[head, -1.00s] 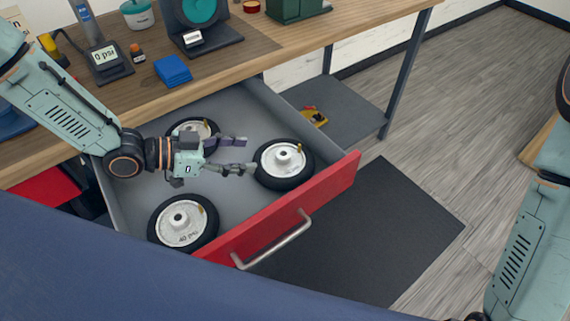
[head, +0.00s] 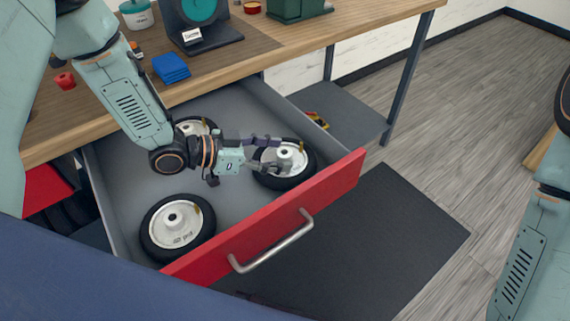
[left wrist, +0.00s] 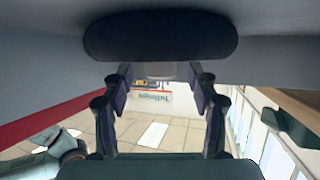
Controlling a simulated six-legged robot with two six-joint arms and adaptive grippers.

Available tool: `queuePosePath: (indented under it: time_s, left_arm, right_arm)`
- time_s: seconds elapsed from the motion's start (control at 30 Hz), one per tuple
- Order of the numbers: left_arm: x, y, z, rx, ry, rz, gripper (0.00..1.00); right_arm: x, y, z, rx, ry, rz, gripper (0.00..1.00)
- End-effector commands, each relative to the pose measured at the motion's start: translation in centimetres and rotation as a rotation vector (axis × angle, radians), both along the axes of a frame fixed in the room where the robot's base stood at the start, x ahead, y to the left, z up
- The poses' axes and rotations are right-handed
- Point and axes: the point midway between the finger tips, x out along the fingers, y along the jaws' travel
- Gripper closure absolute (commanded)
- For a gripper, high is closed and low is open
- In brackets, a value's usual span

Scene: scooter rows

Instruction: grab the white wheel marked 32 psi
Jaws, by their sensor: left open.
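Three white-hubbed wheels with black tyres lie flat in the open drawer. The right wheel (head: 297,160) is partly covered by my left gripper (head: 277,154), and I cannot read its marking. The front-left wheel (head: 176,226) appears to read 40 psi. The back wheel (head: 190,126) is partly hidden behind my left arm, its marking unseen. In the left wrist view a dark tyre (left wrist: 160,37) is just beyond the spread fingertips (left wrist: 160,76). My right gripper is out of view.
The grey drawer (head: 130,178) has a red front (head: 335,187) with a metal handle (head: 272,243). The wooden workbench (head: 345,22) stands behind, holding a blue stack (head: 171,68) and a red item (head: 65,81). A dark mat (head: 390,225) lies on the floor.

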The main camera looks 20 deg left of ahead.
Motion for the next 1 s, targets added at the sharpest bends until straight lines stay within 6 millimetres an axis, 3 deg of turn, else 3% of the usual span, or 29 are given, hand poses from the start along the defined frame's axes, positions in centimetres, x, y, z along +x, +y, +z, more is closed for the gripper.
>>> queuePosePath:
  time_s: [0.3,1.0]
  left_arm:
    - [0.13,-0.16,-0.03,0.000,0.000,0.001,0.42]
    - [0.12,-0.14,-0.03,0.000,0.000,0.001,1.00]
  right_arm:
    - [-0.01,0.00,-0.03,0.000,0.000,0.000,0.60]
    - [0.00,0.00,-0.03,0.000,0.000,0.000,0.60]
